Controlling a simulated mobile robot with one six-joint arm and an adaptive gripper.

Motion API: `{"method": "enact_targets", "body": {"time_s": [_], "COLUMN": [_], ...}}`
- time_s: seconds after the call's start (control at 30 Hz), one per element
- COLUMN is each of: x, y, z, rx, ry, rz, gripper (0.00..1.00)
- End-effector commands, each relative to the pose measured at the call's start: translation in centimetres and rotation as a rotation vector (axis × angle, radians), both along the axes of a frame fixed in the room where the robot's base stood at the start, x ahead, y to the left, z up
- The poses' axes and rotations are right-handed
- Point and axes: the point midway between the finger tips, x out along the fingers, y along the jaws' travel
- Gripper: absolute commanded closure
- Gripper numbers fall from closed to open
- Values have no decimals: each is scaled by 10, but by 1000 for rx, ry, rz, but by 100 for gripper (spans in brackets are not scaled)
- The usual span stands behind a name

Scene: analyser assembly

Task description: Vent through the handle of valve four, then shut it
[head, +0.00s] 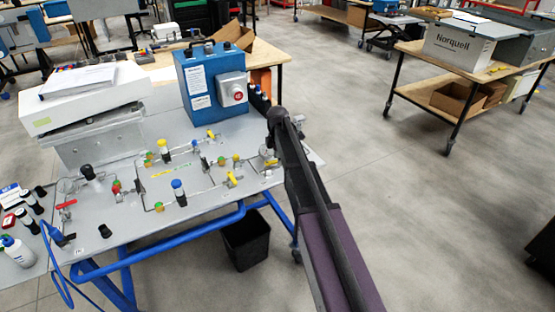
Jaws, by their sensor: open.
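The valve panel (130,222) is a grey board on a blue-framed stand at the left. It carries thin tubing, fittings and several small lever handles. Yellow handles show at the upper tubing (211,134), at the lower right (232,179) and near the right edge (271,162). A red handle (66,204) sits at the left. No valve number is readable, so I cannot tell which is valve four. My dark and purple arm rises from the bottom and ends, as seen, beside the panel's right edge. My gripper cannot be made out; the arm hides that area.
A blue box with a red button (213,88) and a white-topped instrument (90,98) stand behind the valves. Bottles and a wash bottle (18,252) are at the left. A black bin (246,240) is under the panel's edge. Open floor lies to the right.

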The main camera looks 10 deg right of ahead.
Motion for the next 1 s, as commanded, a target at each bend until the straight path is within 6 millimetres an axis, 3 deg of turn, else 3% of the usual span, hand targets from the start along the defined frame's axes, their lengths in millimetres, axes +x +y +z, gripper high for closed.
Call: {"method": "enact_targets", "body": {"time_s": [0.07,0.2,0.27,0.67,1.0], "x": [0,0,0,-1,-8], "y": [0,0,0,0,0], "z": [0,0,0,0,0], "rx": [0,0,0,0,0], "ry": [0,0,0,0,1], "rz": [0,0,0,-19,-162], "gripper": [43,84,100,100,100]}}
